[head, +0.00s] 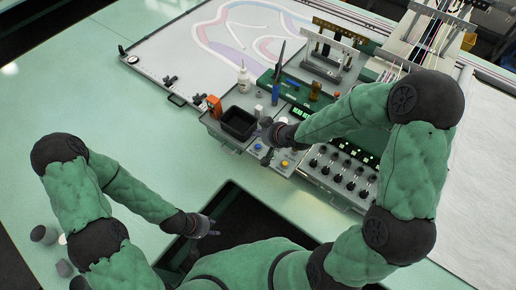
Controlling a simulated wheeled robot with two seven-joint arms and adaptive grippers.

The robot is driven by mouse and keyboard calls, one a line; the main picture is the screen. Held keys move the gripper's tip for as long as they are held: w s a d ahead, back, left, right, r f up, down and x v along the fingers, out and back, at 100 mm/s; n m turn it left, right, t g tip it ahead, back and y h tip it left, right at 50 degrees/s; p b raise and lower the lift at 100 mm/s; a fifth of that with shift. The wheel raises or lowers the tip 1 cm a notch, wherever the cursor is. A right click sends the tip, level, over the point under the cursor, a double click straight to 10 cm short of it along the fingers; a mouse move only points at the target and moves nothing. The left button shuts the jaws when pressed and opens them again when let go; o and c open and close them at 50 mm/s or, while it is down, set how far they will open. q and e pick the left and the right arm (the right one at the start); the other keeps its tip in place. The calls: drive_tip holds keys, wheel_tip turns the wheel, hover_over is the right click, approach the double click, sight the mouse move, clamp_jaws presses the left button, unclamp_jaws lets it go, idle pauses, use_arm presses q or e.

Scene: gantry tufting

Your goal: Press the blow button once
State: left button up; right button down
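A button panel (247,153) lies at the front of the green-and-grey control console. Small round buttons show on it, including a blue one (258,146) and a yellow one (284,163). Their labels are too small to read, so I cannot tell which is the blow button. My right gripper (267,141) is over this panel, close beside the blue button, and its wrist hides part of the console. I cannot tell whether it touches a button, or whether its fingers are open or shut. My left gripper (214,228) is empty, fingers apart, over the dark opening at the table's front.
A black tray (239,123), a white bottle (243,79) and an orange item (214,105) stand behind the panel. A knob panel (340,172) lies to its right. A white board (180,55) lies behind. The green table at left is mostly clear.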

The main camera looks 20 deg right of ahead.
sight(259, 147)
use_arm(q)
drive_tip(key=shift+f+b, duration=1.8)
drive_tip(key=shift+f, duration=0.4)
use_arm(e)
drive_tip(key=shift+f, duration=2.6)
use_arm(q)
drive_tip(key=shift+f+b, duration=0.35)
use_arm(e)
drive_tip(key=shift+f, duration=0.35)
use_arm(q)
drive_tip(key=shift+f+b, duration=0.4)
use_arm(e)
drive_tip(key=shift+f, duration=0.5)
use_arm(q)
drive_tip(key=shift+r, duration=0.15)
use_arm(e)
drive_tip(key=shift+r, duration=0.15)
use_arm(q)
drive_tip(key=shift+r+p, duration=0.65)
drive_tip(key=shift+p, duration=0.15)
use_arm(e)
drive_tip(key=shift+r, duration=0.75)
use_arm(q)
drive_tip(key=shift+r, duration=0.1)
use_arm(e)
drive_tip(key=shift+r, duration=0.15)
